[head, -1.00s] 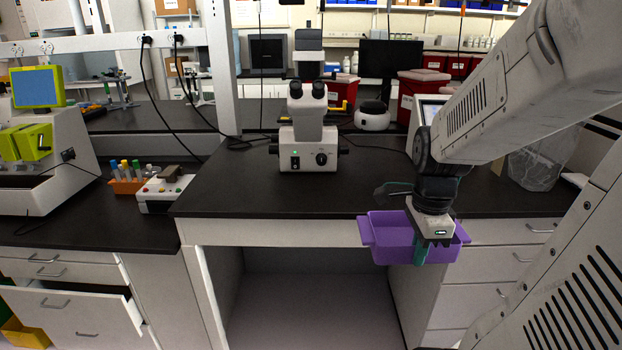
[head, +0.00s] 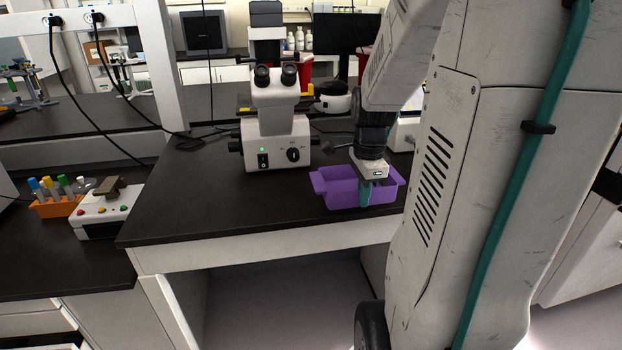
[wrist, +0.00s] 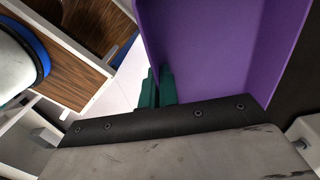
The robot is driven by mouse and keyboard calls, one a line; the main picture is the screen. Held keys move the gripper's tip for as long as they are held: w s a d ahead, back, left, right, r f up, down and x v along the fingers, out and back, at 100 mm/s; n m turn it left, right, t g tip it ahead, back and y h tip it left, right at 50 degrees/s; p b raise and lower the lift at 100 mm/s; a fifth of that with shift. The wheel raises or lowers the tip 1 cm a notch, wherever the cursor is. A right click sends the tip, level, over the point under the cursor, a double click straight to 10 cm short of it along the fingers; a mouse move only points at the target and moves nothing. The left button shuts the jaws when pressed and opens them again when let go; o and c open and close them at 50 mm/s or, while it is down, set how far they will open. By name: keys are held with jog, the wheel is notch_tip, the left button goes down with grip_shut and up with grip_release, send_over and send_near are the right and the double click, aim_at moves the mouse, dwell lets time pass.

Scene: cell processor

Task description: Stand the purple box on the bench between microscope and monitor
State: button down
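The purple box (head: 336,190) is an open tray, level and upright, over the front right part of the dark bench (head: 210,210). Whether its base touches the bench cannot be told. My gripper (head: 366,192) is shut on the box's near wall, with teal fingers. In the wrist view the box (wrist: 215,45) fills the upper right, and the fingers (wrist: 157,88) are at its wall. The white microscope (head: 277,125) stands upright on the bench, left of the box. A white-cased unit, seemingly the monitor (head: 402,135), is right of the box, mostly hidden by my arm.
A white round device (head: 333,98) sits behind the box. Black cables (head: 180,140) run behind the microscope. A controller with coloured buttons (head: 105,208) and an orange tube rack (head: 57,206) are on the left bench. The bench front is clear left of the box.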

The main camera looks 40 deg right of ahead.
aim_at(356, 184)
jog(key=w+d, duration=0.1)
jog(key=d, duration=0.1)
jog(key=w+d, duration=0.1)
jog(key=d, duration=0.1)
jog(key=w+d, duration=0.2)
jog(key=shift+f, duration=2.1)
jog(key=shift+f, duration=0.15)
jog(key=c, duration=1.7)
grip_release()
